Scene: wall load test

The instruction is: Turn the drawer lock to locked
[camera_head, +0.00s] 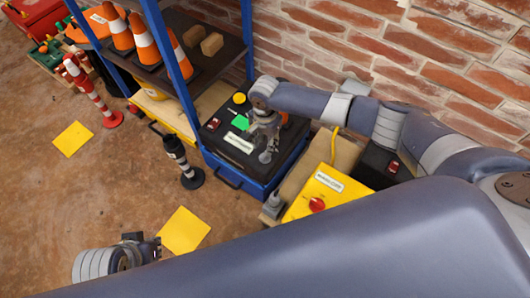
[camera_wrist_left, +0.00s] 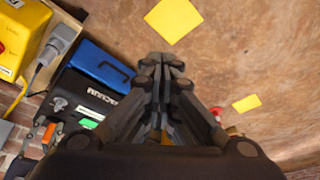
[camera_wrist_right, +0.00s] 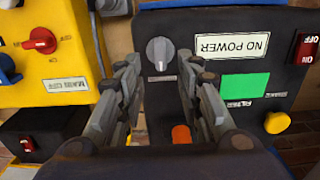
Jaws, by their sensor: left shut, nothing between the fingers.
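A grey round knob with a pointer line, probably the drawer lock (camera_wrist_right: 160,52), sits on a black panel beside a white label reading NO POWER (camera_wrist_right: 232,46). It also shows in the head view (camera_head: 265,157) and left wrist view (camera_wrist_left: 58,104). The pointer looks roughly upright in the right wrist view; the small plate below it (camera_wrist_right: 162,78) is unreadable. The blue drawer unit (camera_head: 232,178) is under the panel. My right gripper (camera_head: 267,138) is open over the panel, its fingertips short of the knob with a gap between them. My left gripper (camera_wrist_left: 163,62) is shut and empty above the floor.
The panel also has a green rectangle (camera_wrist_right: 245,86), a yellow button (camera_wrist_right: 277,122) and a red switch (camera_wrist_right: 306,45). A yellow box with a red knob (camera_head: 325,194) stands right of it. A blue-framed shelf (camera_head: 170,45) holds cones.

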